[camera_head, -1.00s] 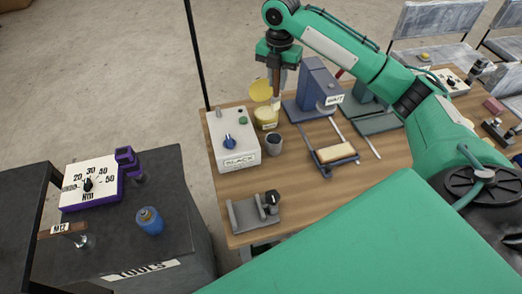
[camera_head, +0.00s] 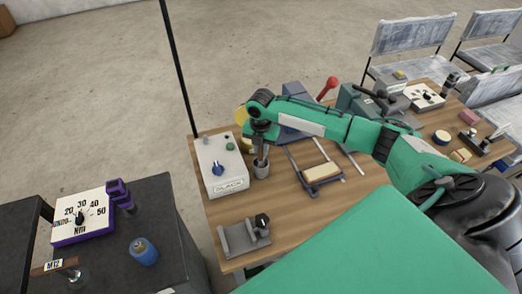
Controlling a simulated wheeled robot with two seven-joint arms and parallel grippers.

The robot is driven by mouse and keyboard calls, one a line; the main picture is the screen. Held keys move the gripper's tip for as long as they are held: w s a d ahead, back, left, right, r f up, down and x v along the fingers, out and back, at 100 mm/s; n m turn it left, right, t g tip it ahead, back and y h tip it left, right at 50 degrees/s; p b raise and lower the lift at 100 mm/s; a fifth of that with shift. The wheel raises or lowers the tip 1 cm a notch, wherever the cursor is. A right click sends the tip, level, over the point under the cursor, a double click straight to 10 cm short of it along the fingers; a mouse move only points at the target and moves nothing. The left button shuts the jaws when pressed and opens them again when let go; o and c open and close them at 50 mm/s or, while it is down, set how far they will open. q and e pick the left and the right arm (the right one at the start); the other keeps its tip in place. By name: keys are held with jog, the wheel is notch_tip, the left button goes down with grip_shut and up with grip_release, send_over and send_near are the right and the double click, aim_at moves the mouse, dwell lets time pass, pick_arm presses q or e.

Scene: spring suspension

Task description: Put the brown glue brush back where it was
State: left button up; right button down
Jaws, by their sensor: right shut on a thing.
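My right gripper (camera_head: 263,137) points down over the dark grey cup (camera_head: 261,171) beside the white control box. It is shut on the brown glue brush (camera_head: 262,153), which hangs upright below the jaws. The brush's lower end is at the cup's mouth and seems to be inside it; whether it touches the bottom is hidden. The yellow glue pot is mostly hidden behind my right arm, with a bit of its yellow lid (camera_head: 241,116) showing. My left gripper is not in view.
The white control box (camera_head: 222,165) with a blue knob stands just left of the cup. A slide frame with a tan block (camera_head: 322,172) lies to the right. A grey metal fixture (camera_head: 244,237) sits near the front edge. A dark tool cart (camera_head: 160,205) stands at left.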

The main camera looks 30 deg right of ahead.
jog(key=shift+f, duration=1)
jog(key=shift+f, duration=0.15)
jog(key=c, duration=1.3)
grip_release()
notch_tip(320, 180, up, 12)
jog(key=shift+r+b, duration=0.2)
jog(key=shift+b, duration=1)
